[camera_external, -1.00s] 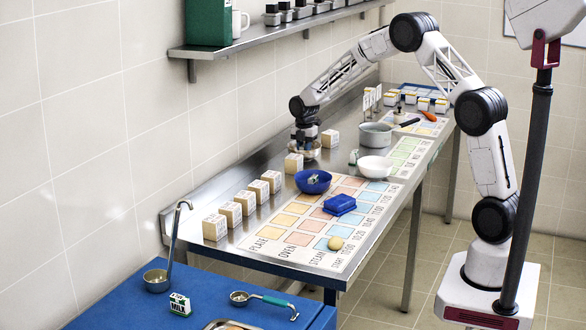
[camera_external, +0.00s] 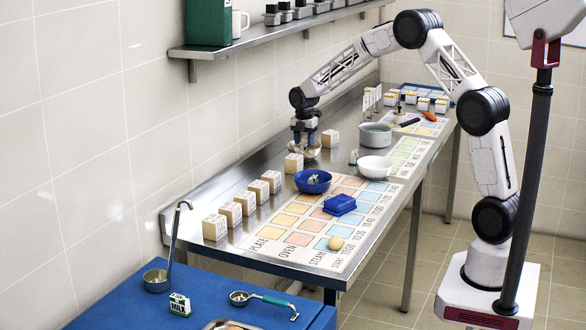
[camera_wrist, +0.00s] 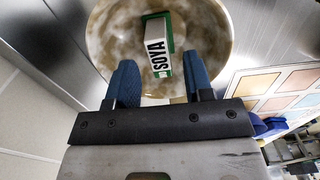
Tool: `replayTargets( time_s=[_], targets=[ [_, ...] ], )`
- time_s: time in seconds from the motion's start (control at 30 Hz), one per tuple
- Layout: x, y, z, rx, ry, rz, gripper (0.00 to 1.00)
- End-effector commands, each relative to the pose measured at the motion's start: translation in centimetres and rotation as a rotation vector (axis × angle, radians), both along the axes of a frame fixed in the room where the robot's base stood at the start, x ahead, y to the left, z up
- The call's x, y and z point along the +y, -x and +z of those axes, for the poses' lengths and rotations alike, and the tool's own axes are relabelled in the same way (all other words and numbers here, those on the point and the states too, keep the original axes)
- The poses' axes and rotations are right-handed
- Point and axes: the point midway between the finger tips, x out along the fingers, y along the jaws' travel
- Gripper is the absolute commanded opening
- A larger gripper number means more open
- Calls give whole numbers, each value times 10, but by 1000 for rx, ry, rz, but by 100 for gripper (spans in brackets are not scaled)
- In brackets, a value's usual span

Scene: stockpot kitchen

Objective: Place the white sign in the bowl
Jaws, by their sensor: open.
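A white sign (camera_wrist: 155,44) with green edges and the word SOYA lies inside a mottled beige bowl (camera_wrist: 105,35) in the wrist view. My gripper (camera_wrist: 158,68) is open, with its two blue fingers apart over the near part of the bowl and the sign between and beyond their tips. I see no finger closed on the sign. In the external view my gripper (camera_external: 304,141) points down over the bowl (camera_external: 309,154) near the back of the steel counter. The sign inside that bowl cannot be made out there.
A beige block (camera_external: 330,139) stands right of the bowl, another (camera_external: 294,163) in front. A blue bowl (camera_external: 313,187) holds a small object. A white bowl (camera_external: 375,166) and steel pot (camera_external: 375,135) stand to the right.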

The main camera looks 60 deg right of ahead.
Motion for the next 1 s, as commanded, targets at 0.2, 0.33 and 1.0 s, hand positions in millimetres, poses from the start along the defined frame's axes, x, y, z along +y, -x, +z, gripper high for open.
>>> replayTargets(
  time_s=[0.2,0.33,1.0],
  targets=[
    [0,-1,37,-2,1,0,47],
    [0,0,57,-2,1,0,47],
    [0,0,86,-1,0,0,47]
  ],
)
